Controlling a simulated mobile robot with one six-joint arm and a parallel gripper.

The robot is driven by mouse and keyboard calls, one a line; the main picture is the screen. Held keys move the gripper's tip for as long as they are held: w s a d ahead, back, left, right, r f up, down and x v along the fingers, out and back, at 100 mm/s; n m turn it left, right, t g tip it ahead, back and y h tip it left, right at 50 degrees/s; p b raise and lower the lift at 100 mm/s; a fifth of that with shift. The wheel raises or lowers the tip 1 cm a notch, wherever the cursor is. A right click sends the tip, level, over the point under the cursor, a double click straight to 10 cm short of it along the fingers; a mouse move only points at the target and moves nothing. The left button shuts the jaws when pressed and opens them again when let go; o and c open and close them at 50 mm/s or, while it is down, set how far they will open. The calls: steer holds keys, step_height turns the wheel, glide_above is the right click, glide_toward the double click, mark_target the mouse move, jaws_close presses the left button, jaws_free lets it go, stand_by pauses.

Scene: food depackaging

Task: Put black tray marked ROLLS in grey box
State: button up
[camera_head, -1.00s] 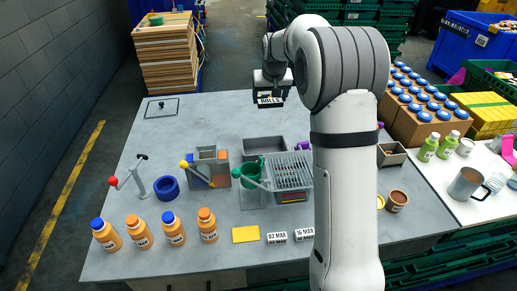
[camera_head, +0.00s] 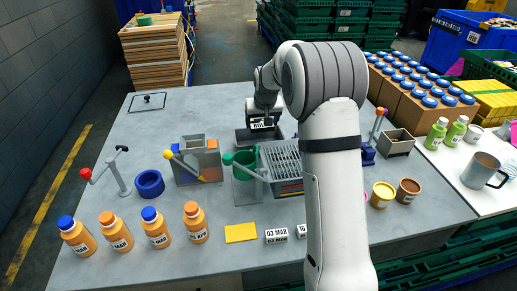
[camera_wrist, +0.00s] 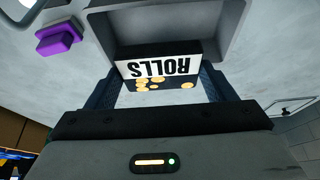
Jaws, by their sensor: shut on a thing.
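The black tray marked ROLLS (camera_head: 262,126) is in my gripper (camera_head: 265,117), at the grey box (camera_head: 243,138) in the head view. In the wrist view the tray's white ROLLS label (camera_wrist: 157,68) faces the camera upside down, with several round yellow-brown rolls (camera_wrist: 160,84) beside it. My gripper (camera_wrist: 160,88) is shut on the tray, with a finger at each side. The grey box (camera_wrist: 225,20) shows just beyond the label in the wrist view. I cannot tell whether the tray touches the box, as my arm and gripper hide part of it.
A grey slotted crate (camera_head: 283,152) and a green cup on a stand (camera_head: 243,160) are close in front of the box. A grey bin with a lever (camera_head: 195,165) stands to the left. A purple block (camera_wrist: 58,38) lies beside the box. The table's back left is mostly clear.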

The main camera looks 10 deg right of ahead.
step_height(320, 180, down, 8)
steer(key=shift+f+p, duration=0.15)
steer(key=shift+p, duration=0.45)
steer(key=shift+f, duration=0.1)
steer(key=o, duration=1)
steer(key=shift+r, duration=0.2)
steer(key=b+v, duration=0.1)
steer(key=v, duration=1.1)
steer(key=shift+b, duration=0.3)
